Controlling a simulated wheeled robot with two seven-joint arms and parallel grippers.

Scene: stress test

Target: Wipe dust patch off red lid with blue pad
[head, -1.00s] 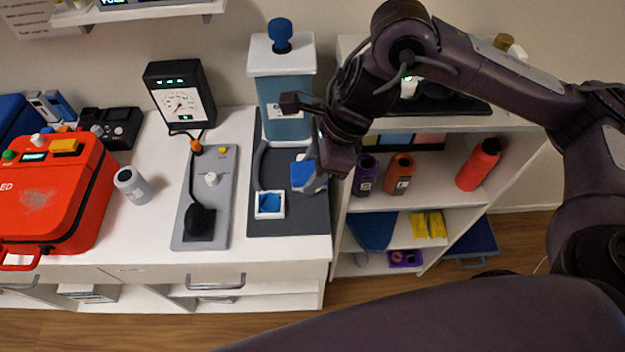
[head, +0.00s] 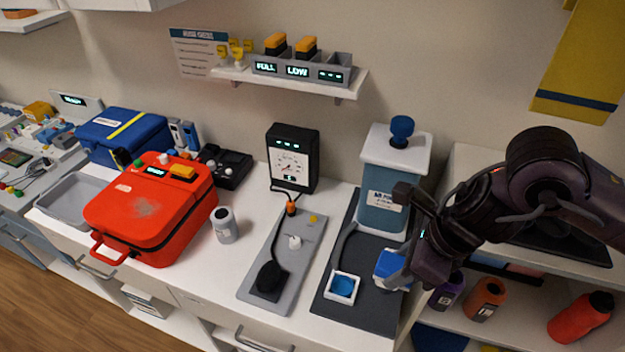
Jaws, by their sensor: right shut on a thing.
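The red case (head: 160,228) lies on the counter at the left, its red lid facing up. A greyish dust patch (head: 145,207) shows on the lid. My right gripper (head: 395,268) is shut on the blue pad (head: 388,264), over the dark mat at the right part of the counter. The gripper's fingers are partly hidden by its own body, and I cannot tell whether the pad touches the mat. The gripper is well to the right of the lid. My left gripper is not in view.
A white-framed blue square (head: 342,288) and a blue-grey canister (head: 393,190) stand on the dark mat (head: 350,310).

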